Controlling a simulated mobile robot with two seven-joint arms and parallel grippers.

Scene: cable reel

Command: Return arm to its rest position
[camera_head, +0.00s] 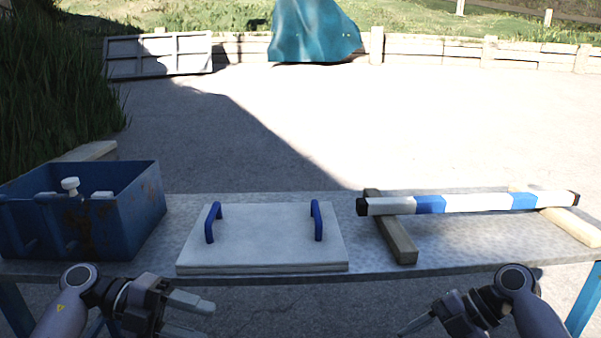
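My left gripper (188,316) is in front of the table's near edge at the lower left. Its two fingers point right with a gap between them, and nothing shows in the gap. My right gripper (416,326) is at the lower right, also in front of the near edge, pointing left and down. Only one of its fingers shows clearly; the rest is cut off by the bottom of the picture. Neither gripper appears to touch anything on the table.
The grey table (440,245) carries a blue bin (135,215) at left, a white board (262,238) with two blue handles in the middle, and a blue-and-white bar (475,203) on wooden blocks (398,238) at right. Open paving lies behind.

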